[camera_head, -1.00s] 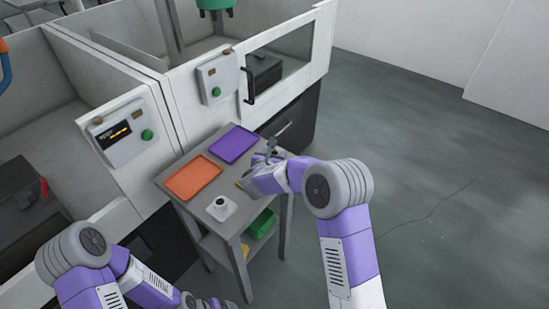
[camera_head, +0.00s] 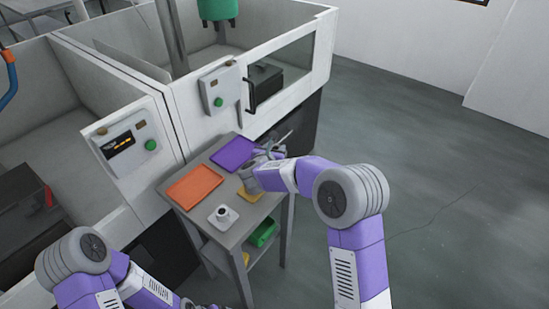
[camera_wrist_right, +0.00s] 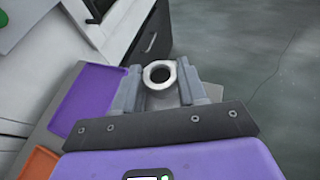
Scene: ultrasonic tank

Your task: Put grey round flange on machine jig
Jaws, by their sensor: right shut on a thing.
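The grey round flange (camera_wrist_right: 147,76) shows in the right wrist view as a pale ring with a hole, held between the fingers of my right gripper (camera_wrist_right: 160,88). In the head view my right gripper (camera_head: 277,151) is over the far right edge of the small table, beside the purple tray; the flange is not clear there. Inside the machine, behind its window, is a dark block (camera_head: 265,82); I cannot tell if it is the machine jig. My left gripper (camera_head: 197,304) is only partly in view at the bottom edge, its jaws unclear.
The grey table (camera_head: 235,236) carries a purple tray (camera_head: 233,153), an orange tray (camera_head: 194,187), a white piece with a dark top (camera_head: 223,214) and a yellow item (camera_head: 250,195). A green bin (camera_head: 262,232) sits below. White machine walls stand behind; open floor lies right.

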